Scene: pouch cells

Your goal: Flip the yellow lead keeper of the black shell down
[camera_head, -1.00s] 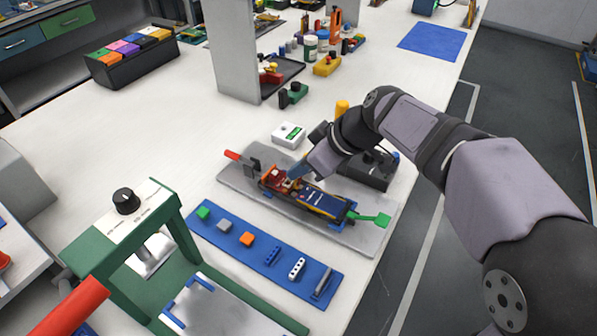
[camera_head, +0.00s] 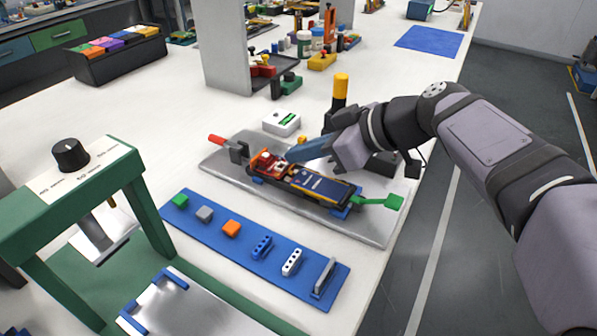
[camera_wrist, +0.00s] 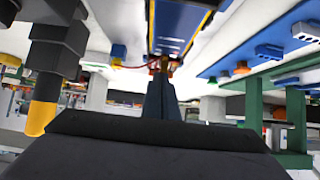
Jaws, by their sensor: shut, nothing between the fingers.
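The black shell (camera_head: 284,182) lies in a fixture on a grey plate, with a dark blue cell (camera_head: 320,186) in it. A red block (camera_head: 266,163) is at its left end. A small yellow piece (camera_head: 302,140), which may be the lead keeper, shows just behind my fingers. My gripper (camera_head: 289,156) is shut and empty, its blue-grey fingers low over the shell's left part, reaching in from the right. In the wrist view the closed fingers (camera_wrist: 160,84) point at a small amber piece (camera_wrist: 167,64) beside the cell's end. I cannot tell whether they touch it.
The grey plate (camera_head: 350,222) carries a red handle (camera_head: 217,140) at left and a green lever (camera_head: 380,202) at right. A blue strip (camera_head: 212,228) with small parts lies in front. A white box (camera_head: 282,123) and a yellow-topped post (camera_head: 340,88) stand behind.

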